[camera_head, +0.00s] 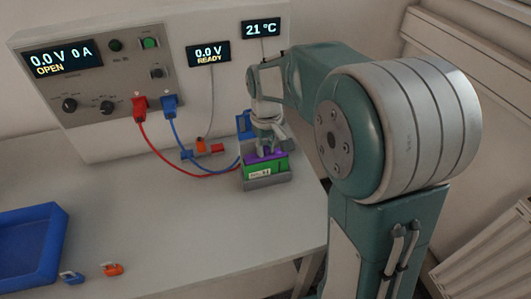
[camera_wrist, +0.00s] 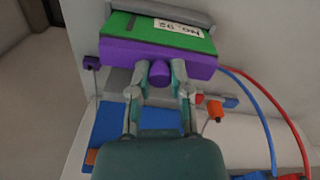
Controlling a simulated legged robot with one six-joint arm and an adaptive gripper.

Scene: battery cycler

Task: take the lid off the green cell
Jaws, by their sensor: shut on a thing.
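The green cell (camera_head: 266,171) has a white label and sits upright in a grey holder (camera_head: 283,181) near the bench's right end. It also shows at the top of the wrist view (camera_wrist: 150,28). The purple lid (camera_wrist: 125,52) lies along the cell's top, with no clear gap between them; in the head view a purple strip of it (camera_head: 252,161) shows. My gripper (camera_wrist: 159,78) is shut on the lid's round purple knob (camera_wrist: 160,73), one finger on each side. In the head view my gripper (camera_head: 264,150) is directly above the cell, partly hiding the lid.
A cycler panel (camera_head: 105,75) stands behind, with red (camera_head: 163,151) and blue (camera_head: 185,155) cables running toward the cell's left. A blue bin (camera_head: 243,122) is behind my gripper. A blue tray (camera_head: 32,245) and two small clips lie front left. The bench middle is clear.

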